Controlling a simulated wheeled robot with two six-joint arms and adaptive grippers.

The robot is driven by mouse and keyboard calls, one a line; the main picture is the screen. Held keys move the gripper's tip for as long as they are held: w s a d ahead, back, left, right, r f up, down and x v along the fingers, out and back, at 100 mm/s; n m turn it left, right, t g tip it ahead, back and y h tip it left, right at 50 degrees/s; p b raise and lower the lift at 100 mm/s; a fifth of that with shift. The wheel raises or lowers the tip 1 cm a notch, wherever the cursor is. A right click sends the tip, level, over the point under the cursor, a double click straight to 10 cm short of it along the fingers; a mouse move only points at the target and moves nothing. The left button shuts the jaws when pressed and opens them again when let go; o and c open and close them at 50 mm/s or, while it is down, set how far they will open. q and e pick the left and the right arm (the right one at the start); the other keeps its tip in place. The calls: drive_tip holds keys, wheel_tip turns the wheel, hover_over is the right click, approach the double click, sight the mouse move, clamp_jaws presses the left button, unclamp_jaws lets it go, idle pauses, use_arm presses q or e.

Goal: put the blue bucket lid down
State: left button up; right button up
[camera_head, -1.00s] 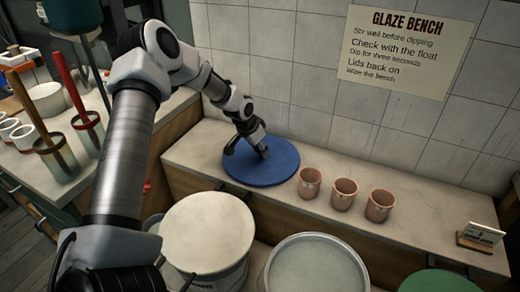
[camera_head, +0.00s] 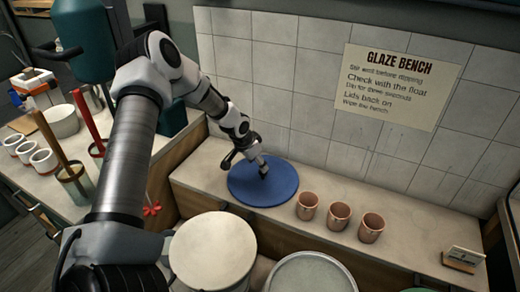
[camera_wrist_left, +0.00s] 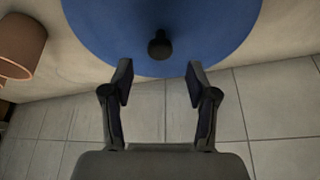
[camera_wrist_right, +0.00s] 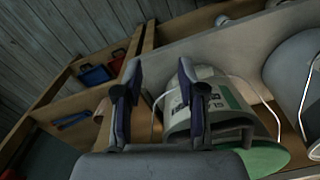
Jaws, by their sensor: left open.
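The blue bucket lid (camera_head: 255,190), a round disc, lies flat on the bench ledge by the tiled wall. Its dark knob (camera_head: 264,170) shows at the lid's middle and also in the left wrist view (camera_wrist_left: 160,46). My left gripper (camera_head: 252,158) is over the lid, close to the knob. In the left wrist view its fingers (camera_wrist_left: 159,82) are spread, with nothing between them and the knob ahead of them. My right gripper (camera_wrist_right: 158,85) shows only in its own wrist view, with its fingers apart and empty.
Several terracotta cups (camera_head: 340,216) stand right of the lid on the ledge; one (camera_wrist_left: 22,45) shows in the left wrist view. A small card stand (camera_head: 463,259) is at far right.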

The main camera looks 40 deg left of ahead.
use_arm(q)
drive_tip(key=p+v, duration=0.6)
drive_tip(key=p, duration=0.3)
drive_tip(key=s+d+f+g+h, duration=0.1)
drive_tip(key=s+d+f, duration=0.25)
drive_tip(key=d, duration=0.35)
drive_tip(key=s+d+f+g, duration=0.1)
drive_tip(key=s+d+f, duration=0.1)
drive_tip(key=s+d, duration=0.45)
drive_tip(key=s+d+f+h, duration=0.1)
drive_tip(key=s+d+f, duration=0.2)
drive_tip(key=d, duration=0.6)
drive_tip(key=s+d+n+g+y, duration=0.1)
drive_tip(key=s+d, duration=0.3)
drive_tip(key=s, duration=1.2)
drive_tip(key=shift+s+f+g+y, duration=0.25)
drive_tip(key=shift+s+g+y, duration=0.05)
drive_tip(key=shift+g+y, duration=0.4)
